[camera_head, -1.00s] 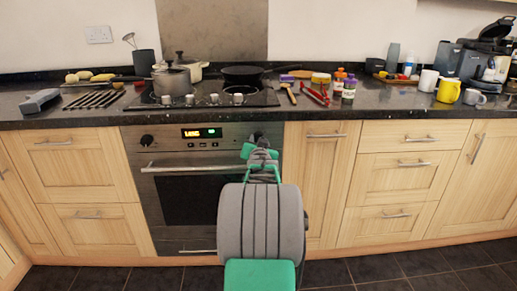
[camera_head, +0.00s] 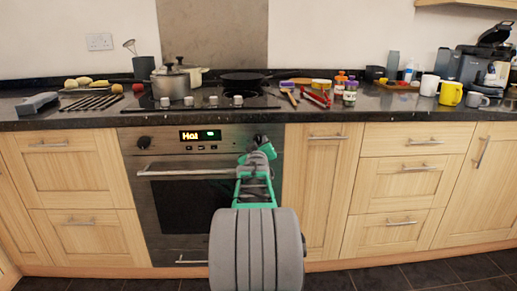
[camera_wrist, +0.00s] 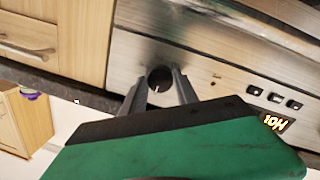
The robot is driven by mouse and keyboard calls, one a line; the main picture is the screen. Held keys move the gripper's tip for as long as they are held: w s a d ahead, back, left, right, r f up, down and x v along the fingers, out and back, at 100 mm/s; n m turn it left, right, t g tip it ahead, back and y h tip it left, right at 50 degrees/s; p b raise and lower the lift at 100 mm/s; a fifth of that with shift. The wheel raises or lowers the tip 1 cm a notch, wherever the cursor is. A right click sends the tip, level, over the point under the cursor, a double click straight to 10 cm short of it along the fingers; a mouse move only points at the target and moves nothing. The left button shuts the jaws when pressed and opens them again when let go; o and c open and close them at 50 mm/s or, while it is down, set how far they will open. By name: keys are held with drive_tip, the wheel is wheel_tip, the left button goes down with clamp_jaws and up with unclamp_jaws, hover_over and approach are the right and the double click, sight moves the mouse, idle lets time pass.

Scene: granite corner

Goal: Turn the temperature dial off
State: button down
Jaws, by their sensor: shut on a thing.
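The temperature dial (camera_wrist: 160,78) is a round black knob with a small pale mark on the oven's steel control panel (camera_wrist: 222,62). It shows in the wrist view between the two grey fingers of my gripper (camera_wrist: 158,88), which are shut on it. In the head view my gripper (camera_head: 262,143) is at the right end of the panel, and it hides this dial. The oven's other black dial (camera_head: 144,142) is at the left end of the panel.
The oven door handle (camera_head: 185,172) runs just below the panel, close to my arm. The dark worktop (camera_head: 330,113) overhangs above, with the hob, pots (camera_head: 172,82) and jars. Wooden cupboards (camera_head: 323,180) flank the oven.

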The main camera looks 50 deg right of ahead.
drive_tip(key=shift+f+n, duration=0.1)
drive_tip(key=shift+n, duration=0.3)
drive_tip(key=c, duration=0.9)
unclamp_jaws()
drive_tip(key=p+v, duration=0.1)
drive_tip(key=v, duration=0.6)
drive_tip(key=shift+s+a, duration=0.25)
drive_tip(key=shift+a, duration=0.1)
